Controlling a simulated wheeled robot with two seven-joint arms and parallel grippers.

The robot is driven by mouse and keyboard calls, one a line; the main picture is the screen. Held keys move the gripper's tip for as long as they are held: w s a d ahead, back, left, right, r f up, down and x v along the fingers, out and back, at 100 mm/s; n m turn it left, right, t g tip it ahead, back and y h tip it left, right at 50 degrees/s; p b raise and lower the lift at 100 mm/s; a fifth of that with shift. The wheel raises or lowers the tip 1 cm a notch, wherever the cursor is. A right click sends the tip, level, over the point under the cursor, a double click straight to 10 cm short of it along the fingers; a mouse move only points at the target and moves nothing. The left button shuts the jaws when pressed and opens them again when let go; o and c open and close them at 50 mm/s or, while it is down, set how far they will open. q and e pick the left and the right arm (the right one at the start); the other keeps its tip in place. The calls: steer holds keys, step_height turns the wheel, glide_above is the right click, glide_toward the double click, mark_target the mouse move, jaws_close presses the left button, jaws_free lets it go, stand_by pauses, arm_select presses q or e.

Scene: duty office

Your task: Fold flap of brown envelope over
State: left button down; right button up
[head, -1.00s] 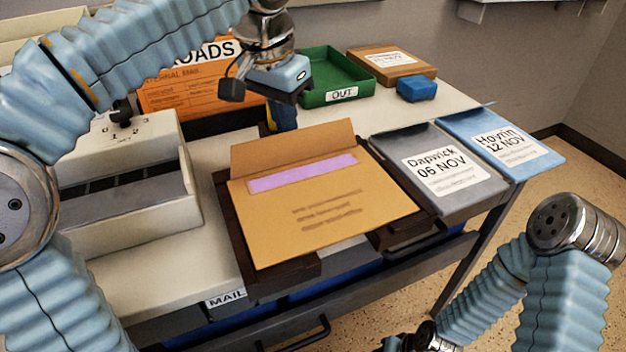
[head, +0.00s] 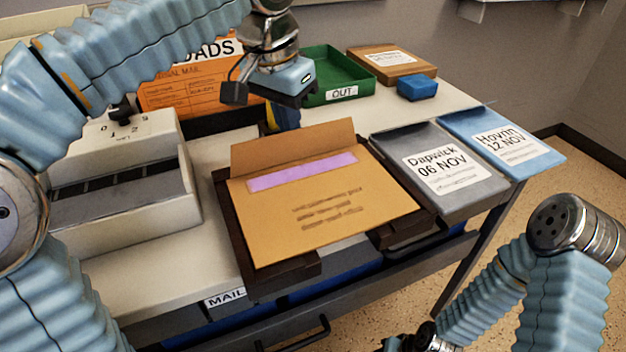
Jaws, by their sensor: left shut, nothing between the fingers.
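The brown envelope (head: 330,205) lies on a dark tray (head: 290,270) on the table. Its flap (head: 292,146) stands up from the far edge, tilted back, and is not lying on the envelope body. A lilac strip (head: 302,172) shows along the envelope below the flap. My left gripper (head: 286,120) is shut and empty, pointing down just behind the flap. The flap's top edge hides its fingertips, so I cannot tell whether they touch it. My right arm comes in at the lower right, and its gripper is out of the picture.
A white box with a dial (head: 125,190) stands left. An orange mail folder (head: 185,85) and a green OUT tray (head: 342,90) are behind. A blue block (head: 417,87) and brown parcel (head: 390,65) are far right. Grey (head: 440,190) and blue (head: 500,140) labelled packets lie right.

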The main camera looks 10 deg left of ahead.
arm_select(q)
steer(key=shift+s+d+f+b, duration=0.2)
steer(key=shift+s+d, duration=0.25)
steer(key=shift+s, duration=0.25)
steer(key=shift+s+d+f+b, duration=0.1)
steer(key=shift+s+d+b, duration=0.1)
steer(key=shift+s+d, duration=0.4)
steer(key=shift+s+a, duration=0.1)
steer(key=shift+a, duration=0.05)
steer(key=shift+r+p, duration=0.35)
steer(key=shift+r, duration=0.05)
steer(key=p+v, duration=0.3)
steer(key=shift+w, duration=0.3)
steer(key=shift+w+d+p+v, duration=0.1)
steer(key=shift+w+p+v, duration=0.05)
steer(key=shift+p+v, duration=0.6)
steer(key=shift+w+d+p+v, duration=0.1)
steer(key=shift+w+p+v, duration=0.1)
steer(key=shift+p+v, duration=0.6)
steer(key=shift+w+d+p+v, duration=0.15)
steer(key=shift+p+v, duration=0.25)
steer(key=shift+v, duration=0.65)
steer(key=shift+r, duration=0.15)
